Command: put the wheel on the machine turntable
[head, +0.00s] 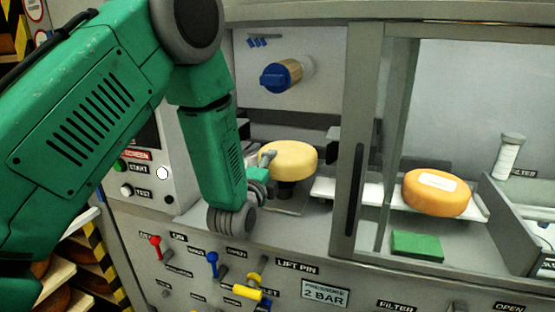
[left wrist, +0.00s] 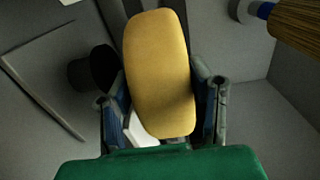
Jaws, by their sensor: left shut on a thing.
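A pale yellow cheese wheel (head: 289,160) is inside the machine's left bay in the head view. My left gripper (head: 264,172) reaches in from the left and is shut on this wheel. In the left wrist view the wheel (left wrist: 160,70) sits between the two fingers of the left gripper (left wrist: 163,110). A dark round support, probably the turntable (head: 292,190), shows under the wheel in the head view. I cannot tell whether the wheel touches it. My right gripper is not in view.
An orange wheel with a white label (head: 436,192) lies on a white tray in the right bay. A green block (head: 417,246) lies in front of it. A blue-tipped brush-like cylinder (head: 286,75) sticks out above the pale wheel. A post (head: 356,150) divides the bays. Coloured levers (head: 212,264) line the front.

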